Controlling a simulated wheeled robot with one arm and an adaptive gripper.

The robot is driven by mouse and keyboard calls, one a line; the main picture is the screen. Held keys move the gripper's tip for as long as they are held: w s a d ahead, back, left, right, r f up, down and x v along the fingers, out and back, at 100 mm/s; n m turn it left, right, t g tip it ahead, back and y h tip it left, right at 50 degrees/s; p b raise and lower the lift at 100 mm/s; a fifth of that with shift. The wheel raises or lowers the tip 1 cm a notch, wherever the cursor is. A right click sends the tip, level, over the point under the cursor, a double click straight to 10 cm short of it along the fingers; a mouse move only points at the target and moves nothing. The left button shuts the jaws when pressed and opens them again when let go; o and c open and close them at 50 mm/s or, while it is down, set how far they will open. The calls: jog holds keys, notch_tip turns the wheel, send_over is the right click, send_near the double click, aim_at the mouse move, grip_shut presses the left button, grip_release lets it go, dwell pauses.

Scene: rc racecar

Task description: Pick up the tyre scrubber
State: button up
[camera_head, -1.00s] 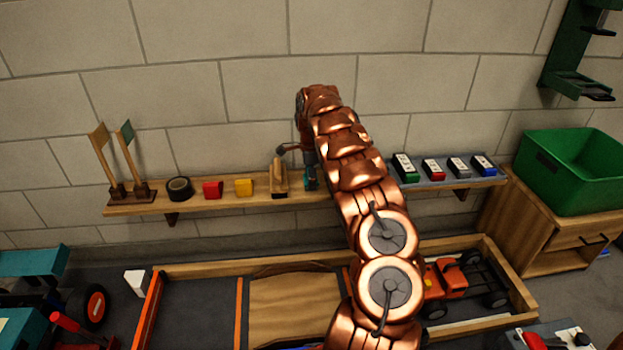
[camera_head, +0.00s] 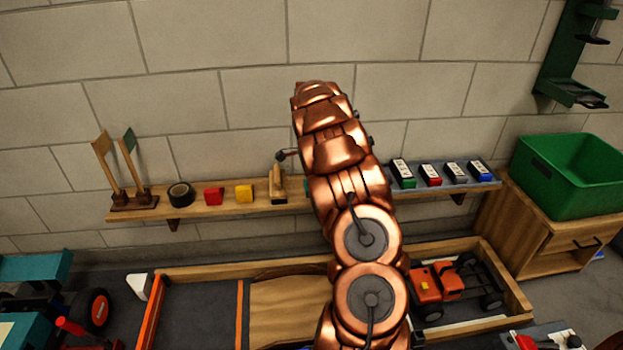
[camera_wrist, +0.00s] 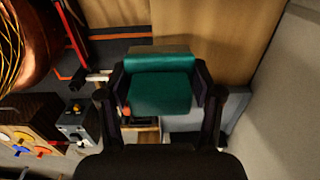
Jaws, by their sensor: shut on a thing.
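In the wrist view my gripper (camera_wrist: 160,92) has its two dark fingers pressed on either side of a teal block (camera_wrist: 160,88) with a tan strip at its far edge. I take this block to be the tyre scrubber; its bristles cannot be made out. In the head view my copper arm hides most of the gripper and the block. Only a little teal shows there, beside the arm and close to the shelf. I cannot tell whether the block still touches the shelf.
The wall shelf (camera_head: 235,205) holds a wooden-handled tool (camera_head: 278,184), a yellow block (camera_head: 244,194), a red block (camera_head: 214,196), a black tape roll (camera_head: 181,194) and two small flags. Several small coloured boxes stand right of my arm. A green bin (camera_head: 560,180) stands further right.

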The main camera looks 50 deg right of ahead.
jog(key=s+a+r+p, duration=0.1)
jog(key=s+a+p, duration=0.1)
jog(key=s+a, duration=0.5)
jog(key=shift+s+p, duration=0.4)
jog(key=shift+s, duration=0.25)
